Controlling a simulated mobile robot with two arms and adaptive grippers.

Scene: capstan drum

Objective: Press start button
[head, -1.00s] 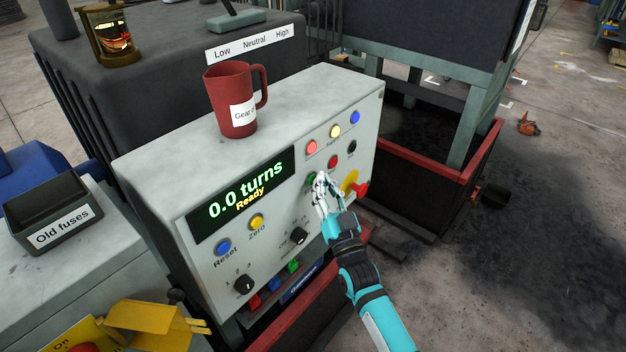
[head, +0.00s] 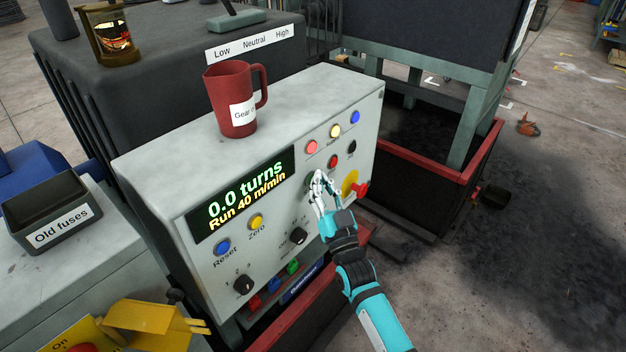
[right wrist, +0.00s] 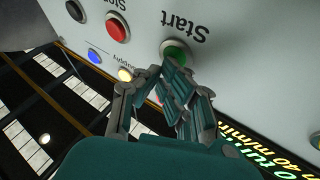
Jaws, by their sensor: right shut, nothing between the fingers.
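The grey control box (head: 270,235) has a display (head: 243,200) that reads "0.0 turns" and "Run 40 m/min". The green start button (right wrist: 176,52), labelled "Start", shows in the right wrist view; in the head view my right gripper mostly hides it. My right gripper (head: 317,178) is shut and empty, with its fingertips right at the button. In the right wrist view the fingertips (right wrist: 168,68) overlap the button's lower edge; I cannot tell whether they touch it. My left gripper is not in view.
A red stop-coloured button (head: 333,161) and a black one (head: 351,146) sit close by. A red switch on a yellow plate (head: 361,189) is just right of my gripper. A red mug (head: 232,105) stands on the box. The floor at right is mostly clear.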

